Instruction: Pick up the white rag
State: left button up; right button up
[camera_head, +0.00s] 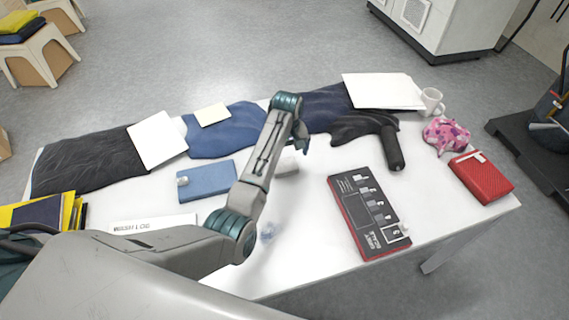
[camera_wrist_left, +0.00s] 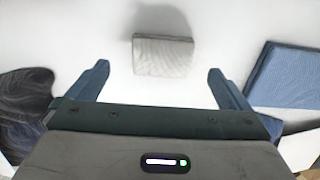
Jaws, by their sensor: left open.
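The white rag shows as a small pale folded block (camera_wrist_left: 163,56) in the left wrist view, lying flat on the white table (camera_head: 300,215). In the head view the rag (camera_head: 287,166) is partly hidden by my left arm. My left gripper (camera_head: 303,146) hangs over the table close to the rag, on its far side. In the left wrist view the left gripper (camera_wrist_left: 158,82) is open with nothing between its fingers. The rag lies ahead of the fingertips, roughly centred between them and apart from them. My right gripper is not in view.
A blue book-like item (camera_head: 207,181) lies left of the rag, and a black and red box (camera_head: 368,213) lies to its right. Dark clothes (camera_head: 90,162) and a blue garment (camera_head: 228,131) line the far side. A black hair-dryer-shaped item (camera_head: 391,148) lies at right.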

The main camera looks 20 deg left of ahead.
aim_at(284, 164)
pick_arm(q)
jog(key=shift+w+a+f, duration=0.1)
jog(key=shift+w+f, duration=0.05)
jog(key=shift+f, duration=0.5)
jog(key=f, duration=0.1)
jog(key=f+p, duration=0.1)
jog(key=f, duration=0.2)
jog(key=shift+w+a+f+p, duration=0.1)
jog(key=shift+w+a+p, duration=0.1)
jog(key=shift+a+p, duration=0.15)
jog(key=shift+f, duration=0.4)
jog(key=c, duration=0.9)
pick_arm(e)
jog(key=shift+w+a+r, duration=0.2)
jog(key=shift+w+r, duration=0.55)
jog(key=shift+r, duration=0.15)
